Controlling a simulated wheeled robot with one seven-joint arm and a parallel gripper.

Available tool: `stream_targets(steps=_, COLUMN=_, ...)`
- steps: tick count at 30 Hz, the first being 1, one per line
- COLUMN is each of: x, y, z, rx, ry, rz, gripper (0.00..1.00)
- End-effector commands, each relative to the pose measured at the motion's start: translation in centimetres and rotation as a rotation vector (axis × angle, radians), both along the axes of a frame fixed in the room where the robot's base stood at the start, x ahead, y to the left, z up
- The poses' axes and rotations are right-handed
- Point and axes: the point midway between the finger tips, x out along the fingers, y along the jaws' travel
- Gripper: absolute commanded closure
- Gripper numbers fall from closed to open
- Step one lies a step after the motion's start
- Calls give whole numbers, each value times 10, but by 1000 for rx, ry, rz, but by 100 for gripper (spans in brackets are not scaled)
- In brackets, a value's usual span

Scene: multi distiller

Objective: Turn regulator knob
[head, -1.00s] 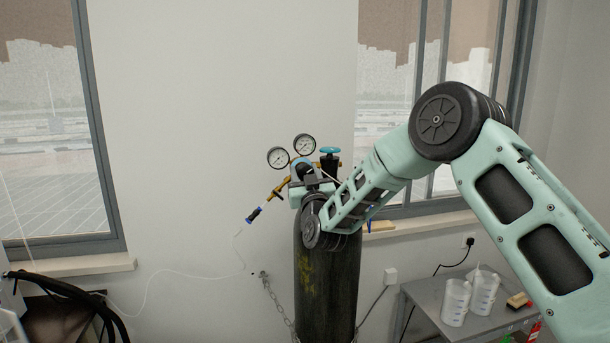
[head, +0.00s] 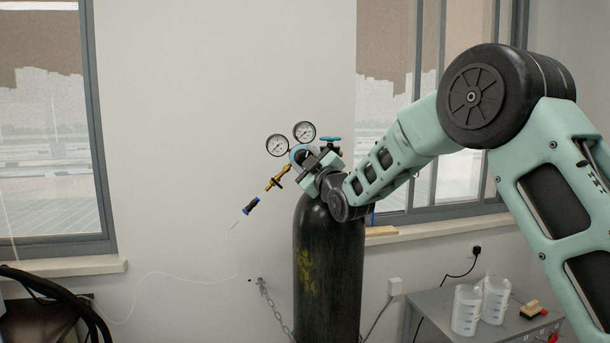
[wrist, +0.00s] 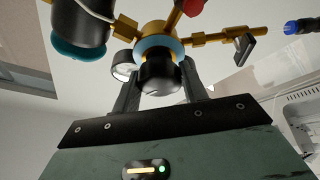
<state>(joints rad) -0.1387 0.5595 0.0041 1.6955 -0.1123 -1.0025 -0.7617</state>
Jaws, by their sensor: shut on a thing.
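The regulator sits on top of the dark gas cylinder (head: 329,262), with two round gauges (head: 277,145) and brass fittings (head: 278,178). In the wrist view its black knob (wrist: 158,75) lies between the two fingers of my gripper (wrist: 160,68), below a blue ring (wrist: 158,46). My gripper is shut on the knob. In the head view my gripper (head: 309,163) reaches up to the regulator from the lower right, tilted, and largely hides the knob.
A turquoise valve handwheel (head: 330,139) stands just right of the regulator. A blue-ended hose connector (head: 251,205) hangs at the left. A chain (head: 272,305) runs beside the cylinder. A grey table (head: 430,305) with plastic beakers (head: 466,310) stands at the lower right.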

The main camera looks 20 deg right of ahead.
Motion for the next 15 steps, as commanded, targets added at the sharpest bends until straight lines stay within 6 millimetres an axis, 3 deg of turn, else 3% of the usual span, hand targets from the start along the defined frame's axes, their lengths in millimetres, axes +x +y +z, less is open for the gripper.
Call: stream_targets(steps=15, x=0, y=-1, z=0, rx=-212, ry=0, rz=0, gripper=80)
